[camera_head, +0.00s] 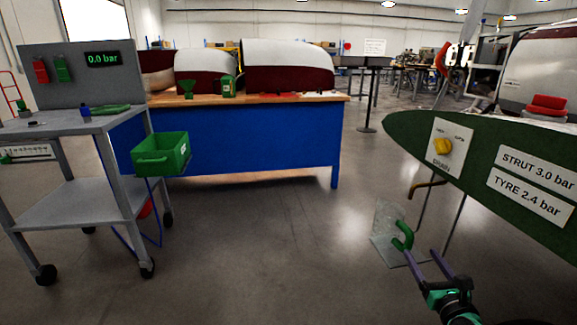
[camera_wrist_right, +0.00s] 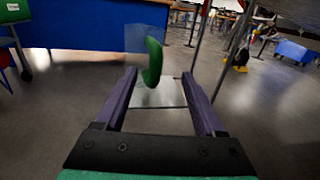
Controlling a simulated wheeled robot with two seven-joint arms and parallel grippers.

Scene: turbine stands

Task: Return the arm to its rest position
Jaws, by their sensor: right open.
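My right gripper (camera_head: 421,253) is open at the lower right in the head view, below the green panel with the yellow drain knob. Its two purple fingers also show in the right wrist view (camera_wrist_right: 158,74), spread apart. A green curved handle (camera_head: 403,234) on a clear, see-through plate (camera_head: 385,222) is just beyond the fingertips. In the wrist view the handle (camera_wrist_right: 152,62) appears between the fingertips; I cannot tell whether they touch it. My left gripper is not in view.
The green panel (camera_head: 475,150) with labels and a yellow knob (camera_head: 443,146) is above the right gripper. A grey cart (camera_head: 75,195) with a green bin (camera_head: 160,155) stands at left. A blue workbench (camera_head: 260,135) is behind. The middle floor is clear.

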